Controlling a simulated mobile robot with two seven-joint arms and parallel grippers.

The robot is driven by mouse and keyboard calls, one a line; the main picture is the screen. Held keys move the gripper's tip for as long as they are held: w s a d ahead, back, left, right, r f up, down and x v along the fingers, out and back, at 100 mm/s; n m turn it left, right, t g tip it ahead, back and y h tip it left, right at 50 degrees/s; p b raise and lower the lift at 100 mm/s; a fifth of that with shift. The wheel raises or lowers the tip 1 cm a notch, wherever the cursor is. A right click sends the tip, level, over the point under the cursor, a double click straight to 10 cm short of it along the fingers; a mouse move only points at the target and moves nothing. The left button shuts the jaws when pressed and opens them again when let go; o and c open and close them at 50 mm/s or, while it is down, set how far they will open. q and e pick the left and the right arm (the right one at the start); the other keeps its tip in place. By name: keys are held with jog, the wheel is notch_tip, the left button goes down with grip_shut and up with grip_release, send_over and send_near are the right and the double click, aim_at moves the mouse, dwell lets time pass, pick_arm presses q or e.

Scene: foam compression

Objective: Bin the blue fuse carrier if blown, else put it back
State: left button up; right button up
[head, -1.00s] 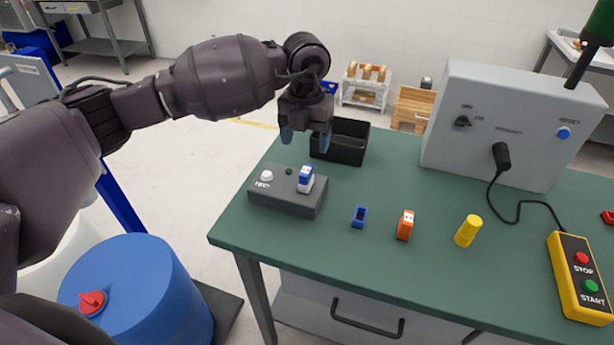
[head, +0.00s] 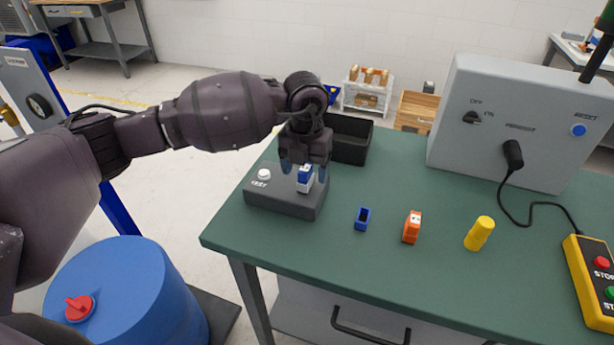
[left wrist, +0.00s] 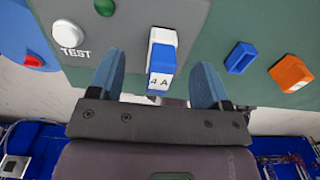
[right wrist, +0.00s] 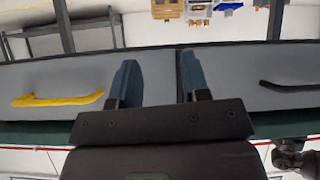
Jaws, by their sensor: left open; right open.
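The blue fuse carrier (head: 306,177), blue and white, stands upright on the grey test box (head: 284,205). In the left wrist view the carrier (left wrist: 162,55) shows a "4 A" label. My left gripper (head: 304,172) is open just above it, and in the left wrist view its two fingers lie to either side of the carrier, apart from it. The white TEST button (left wrist: 70,35) and a green lamp (left wrist: 104,7) are on the box; the lamp looks unlit. A black bin (head: 350,140) stands behind the box. My right gripper (right wrist: 155,85) is open and empty, facing grey drawers.
A grey control cabinet (head: 500,125) is at the back right, with a cabled STOP/START pendant (head: 590,280).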

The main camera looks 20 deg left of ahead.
jog(key=shift+w+a+r, duration=0.1)
jog(key=shift+w+r, duration=0.3)
jog(key=shift+w, duration=0.2)
jog(key=shift+s, duration=0.3)
jog(key=shift+w+r, duration=0.2)
jog(key=shift+r, duration=0.05)
dwell(0.6)
pick_arm(q)
grip_shut()
jog(key=shift+r+p, duration=0.15)
jog(key=shift+p, duration=0.2)
jog(key=shift+r+p, duration=0.3)
jog(key=shift+r, duration=0.5)
pick_arm(e)
jog(key=shift+w+r, duration=0.1)
jog(key=shift+r, duration=0.6)
